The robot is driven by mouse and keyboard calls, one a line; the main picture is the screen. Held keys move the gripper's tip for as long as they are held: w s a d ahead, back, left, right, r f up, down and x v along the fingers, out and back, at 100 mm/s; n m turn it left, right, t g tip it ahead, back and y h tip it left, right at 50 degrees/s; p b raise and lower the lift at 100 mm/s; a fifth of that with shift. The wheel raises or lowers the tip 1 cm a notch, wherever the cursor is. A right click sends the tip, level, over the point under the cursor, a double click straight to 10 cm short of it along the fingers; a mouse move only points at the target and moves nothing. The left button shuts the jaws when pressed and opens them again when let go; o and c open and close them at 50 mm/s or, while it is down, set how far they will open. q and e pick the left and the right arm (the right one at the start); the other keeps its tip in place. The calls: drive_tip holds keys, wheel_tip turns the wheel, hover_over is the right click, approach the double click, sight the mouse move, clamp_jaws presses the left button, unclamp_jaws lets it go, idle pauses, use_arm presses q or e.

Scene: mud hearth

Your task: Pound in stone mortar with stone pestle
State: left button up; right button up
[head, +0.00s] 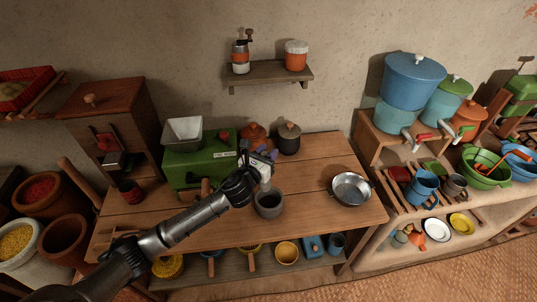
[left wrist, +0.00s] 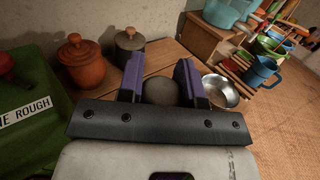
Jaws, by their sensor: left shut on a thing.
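The stone mortar (head: 268,205) is a dark grey cup standing upright near the front middle of the wooden table. My left gripper (head: 266,155) is just behind and above it, beside the green box. In the left wrist view my purple-padded fingers (left wrist: 160,80) are shut on a grey, rounded stone piece, which I take as the stone pestle (left wrist: 162,92). In the head view the pestle is mostly hidden by the gripper, and I cannot tell whether it touches the mortar. My right gripper is not in view.
A green box (head: 190,170) with a metal hopper stands left of my gripper. An orange lidded pot (head: 254,136) and a dark lidded pot (head: 288,138) stand behind. A metal pan (head: 351,189) is on the right. The table between mortar and pan is clear.

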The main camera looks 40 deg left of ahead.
use_arm(q)
drive_tip(key=f+b, duration=0.1)
drive_tip(key=b, duration=0.1)
drive_tip(key=d+f+h+b, duration=0.1)
drive_tip(key=f, duration=0.1)
drive_tip(key=f+m+h+b, duration=0.1)
drive_tip(key=b, duration=0.1)
drive_tip(key=shift+w+d+f+b, duration=0.2)
drive_tip(key=shift+d+f+b, duration=0.1)
drive_tip(key=shift+d+b, duration=0.05)
wheel_tip(320, 180, down, 6)
drive_tip(key=b, duration=0.4)
drive_tip(key=shift+f, duration=0.1)
drive_tip(key=shift+c, duration=0.3)
